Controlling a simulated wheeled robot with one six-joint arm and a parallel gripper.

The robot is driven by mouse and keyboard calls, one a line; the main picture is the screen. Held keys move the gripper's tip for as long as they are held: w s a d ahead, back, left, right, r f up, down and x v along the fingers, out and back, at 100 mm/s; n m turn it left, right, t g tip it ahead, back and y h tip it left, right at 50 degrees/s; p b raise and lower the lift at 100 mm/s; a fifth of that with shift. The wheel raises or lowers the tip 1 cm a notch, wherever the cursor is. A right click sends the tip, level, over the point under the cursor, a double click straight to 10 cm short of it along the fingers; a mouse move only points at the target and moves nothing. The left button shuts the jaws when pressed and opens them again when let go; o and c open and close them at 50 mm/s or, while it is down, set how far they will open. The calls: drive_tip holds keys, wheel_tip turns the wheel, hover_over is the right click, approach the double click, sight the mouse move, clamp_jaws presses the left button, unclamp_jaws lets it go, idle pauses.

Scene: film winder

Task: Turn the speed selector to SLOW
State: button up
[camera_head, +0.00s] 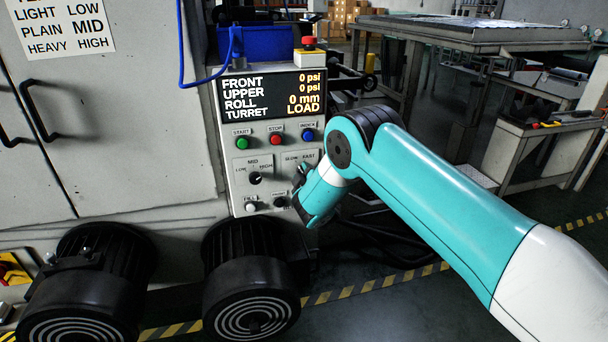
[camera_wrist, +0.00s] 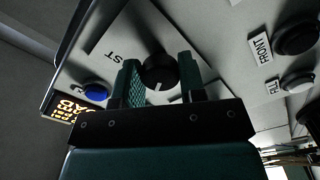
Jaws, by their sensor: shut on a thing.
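The speed selector's label plate (camera_head: 297,160) on the control panel reads SLOW at the left and FAST at the right. In the head view my gripper (camera_head: 300,180) is in front of it and hides the knob. In the wrist view the selector is a round black knob (camera_wrist: 159,72) with a pale mark, and the letters "ST" of FAST show beside it. My gripper (camera_wrist: 160,80) has a finger on each side of the knob and is shut on it. SLOW is hidden in the wrist view, so I cannot tell which word the mark faces.
A similar LOW/MID/HIGH knob (camera_head: 255,178) sits left of the selector. Two black motors (camera_head: 250,275) stand below the panel at the left.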

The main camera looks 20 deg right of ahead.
idle(0.3)
drive_tip(key=o, duration=0.9)
drive_tip(key=shift+d, duration=0.1)
drive_tip(key=shift+s+b, duration=8.65)
drive_tip(key=shift+b, duration=0.1)
